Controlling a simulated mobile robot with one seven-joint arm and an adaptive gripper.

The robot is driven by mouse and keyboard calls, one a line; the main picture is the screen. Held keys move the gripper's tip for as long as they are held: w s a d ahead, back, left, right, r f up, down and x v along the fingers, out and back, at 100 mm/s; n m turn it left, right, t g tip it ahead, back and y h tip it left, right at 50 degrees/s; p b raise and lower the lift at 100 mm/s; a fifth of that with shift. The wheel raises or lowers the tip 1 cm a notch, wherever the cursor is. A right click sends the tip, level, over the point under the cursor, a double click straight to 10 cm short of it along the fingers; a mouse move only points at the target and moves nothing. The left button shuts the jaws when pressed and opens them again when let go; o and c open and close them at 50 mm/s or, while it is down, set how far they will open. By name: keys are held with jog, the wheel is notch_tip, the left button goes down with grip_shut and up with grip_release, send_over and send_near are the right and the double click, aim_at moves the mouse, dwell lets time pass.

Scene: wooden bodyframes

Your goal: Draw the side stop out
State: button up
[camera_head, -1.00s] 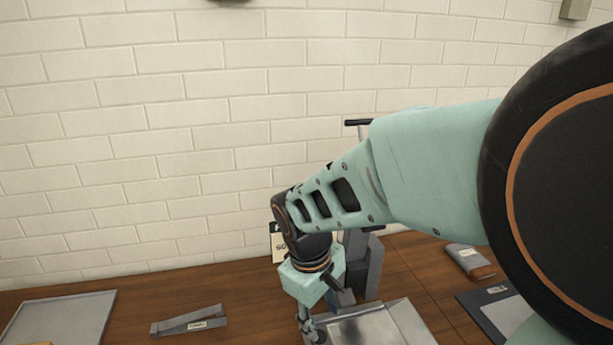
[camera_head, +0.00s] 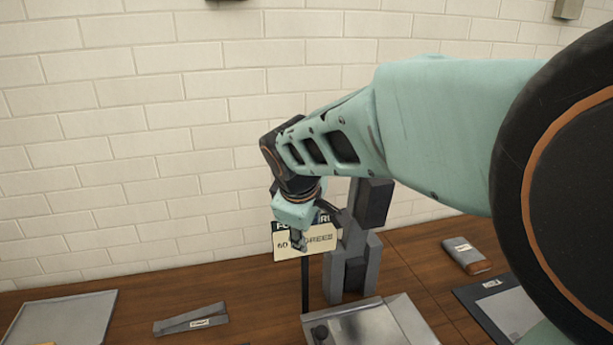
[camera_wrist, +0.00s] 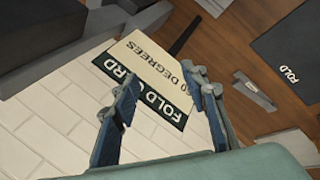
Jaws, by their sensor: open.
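I cannot tell for sure which part is the side stop. My gripper (camera_head: 299,241) is above and behind this unit, in front of the fold card sign (camera_head: 290,252). In the wrist view my gripper (camera_wrist: 163,90) has its two blue fingers apart, with nothing between them but the sign (camera_wrist: 150,72) beyond. The metal plate unit is not clear in the wrist view.
A grey upright block stand (camera_head: 336,275) is just right of my gripper. A grey tray (camera_head: 60,318) and a labelled grey strip (camera_head: 190,319) lie on the left. A grey labelled block (camera_head: 468,256) and a dark mat (camera_head: 470,299) lie right. A brick wall is behind.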

jog(key=w+a+r+n+t+b, duration=0.1)
jog(key=w+r+n+t, duration=0.1)
jog(key=w+r, duration=0.4)
jog(key=shift+w+a+r+t+y, duration=0.3)
jog(key=shift+a+r+t, duration=0.1)
jog(key=shift+r, duration=0.1)
jog(key=shift+s+f, duration=0.1)
jog(key=n+g+b, duration=0.4)
jog(key=g, duration=0.7)
send_near(322, 326)
jog(key=f, duration=0.3)
jog(key=s+f, duration=0.1)
jog(key=f, duration=0.2)
jog(key=s+f, duration=0.1)
jog(key=f, duration=0.2)
jog(key=shift+d+f+b, duration=0.1)
jog(key=shift+f+b, duration=0.2)
jog(key=shift+b, duration=0.05)
grip_shut()
